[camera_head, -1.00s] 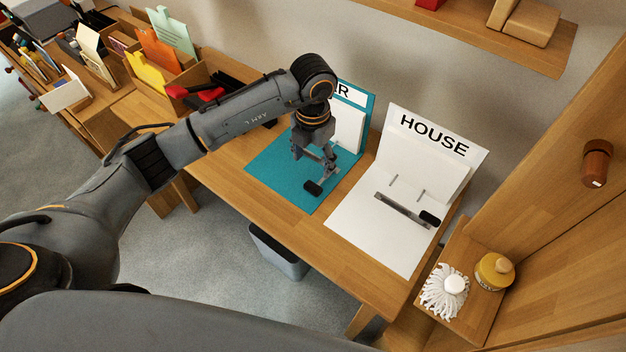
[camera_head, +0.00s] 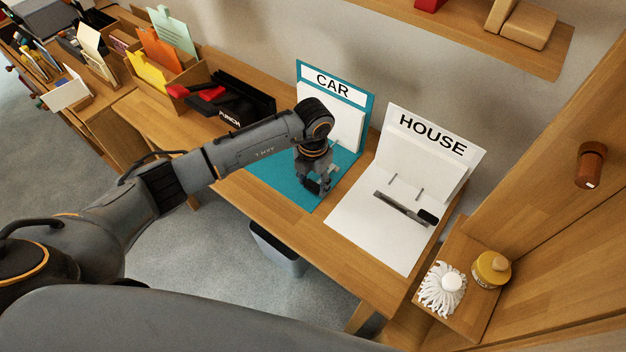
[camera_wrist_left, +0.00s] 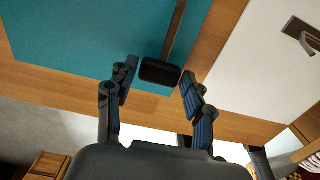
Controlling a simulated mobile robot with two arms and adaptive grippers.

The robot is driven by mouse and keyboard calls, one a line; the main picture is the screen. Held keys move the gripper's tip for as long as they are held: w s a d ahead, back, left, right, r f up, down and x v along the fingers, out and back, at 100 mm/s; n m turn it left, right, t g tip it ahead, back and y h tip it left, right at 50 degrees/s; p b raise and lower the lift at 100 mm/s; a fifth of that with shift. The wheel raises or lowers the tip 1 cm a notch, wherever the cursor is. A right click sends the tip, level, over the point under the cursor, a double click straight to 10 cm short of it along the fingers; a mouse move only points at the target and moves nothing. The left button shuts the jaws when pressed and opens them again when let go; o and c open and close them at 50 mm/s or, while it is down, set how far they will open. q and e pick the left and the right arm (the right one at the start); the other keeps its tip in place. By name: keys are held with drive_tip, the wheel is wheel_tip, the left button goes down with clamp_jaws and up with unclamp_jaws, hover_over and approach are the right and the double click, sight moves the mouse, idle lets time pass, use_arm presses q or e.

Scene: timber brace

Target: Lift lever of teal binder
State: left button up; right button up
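The teal binder labelled CAR (camera_head: 280,180) lies open on the desk, its cover upright at the back. My left gripper (camera_head: 317,188) is over its front part and hides most of the lever in the head view. In the left wrist view, the lever's black end pad (camera_wrist_left: 160,73) and metal bar show over the teal sheet (camera_wrist_left: 80,40). My left gripper's fingers (camera_wrist_left: 158,84) are open, one on each side of the pad, with gaps visible. Contact is not seen. My right gripper is in neither view.
A white HOUSE binder (camera_head: 375,225) with its own lever (camera_head: 402,207) lies open to the right. A black punch (camera_head: 235,105) stands to the left. A grey bin (camera_head: 278,250) is below the desk (camera_head: 345,278). A brush (camera_head: 441,290) and jar (camera_head: 492,269) stand at right.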

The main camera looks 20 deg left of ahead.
use_arm(q)
clamp_jaws()
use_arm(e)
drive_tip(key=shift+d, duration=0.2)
